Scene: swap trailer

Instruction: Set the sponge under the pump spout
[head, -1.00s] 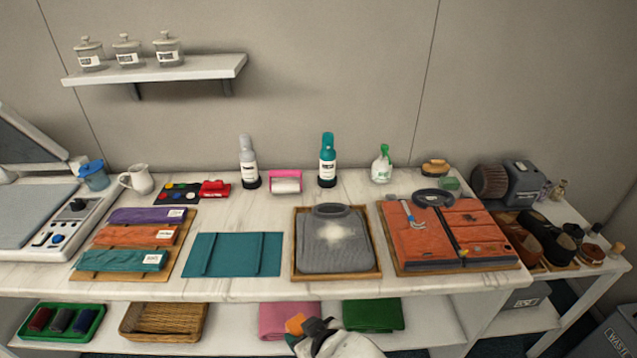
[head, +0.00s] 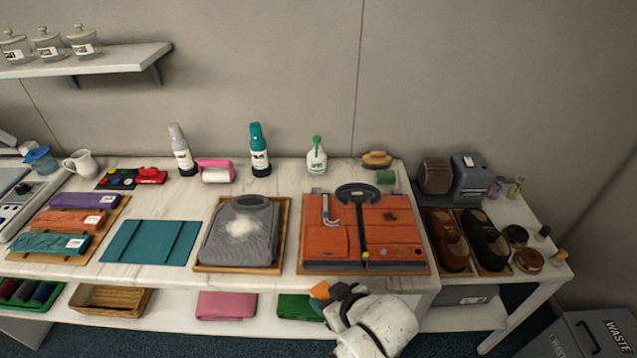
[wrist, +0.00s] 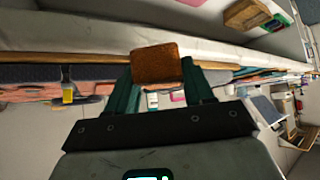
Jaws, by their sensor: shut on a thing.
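An orange-brown sponge (head: 319,291) is held in my gripper (head: 332,291), low in front of the counter's front edge, below the tray with the orange garment. In the wrist view the sponge (wrist: 157,64) sits between the two fingers of my gripper (wrist: 158,84), which is shut on it. A white bottle with a green pump top (head: 316,155) stands upright at the back of the counter, behind the orange garment and well away from my gripper. The exact direction of its spout is too small to tell.
The orange garment (head: 330,245) on its board lies between my gripper and the bottle. A grey sweater tray (head: 200,264) is to its left. A brush (head: 376,158) and green block (head: 386,177) stand right of the bottle. Bare counter (head: 288,172) shows left of the bottle.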

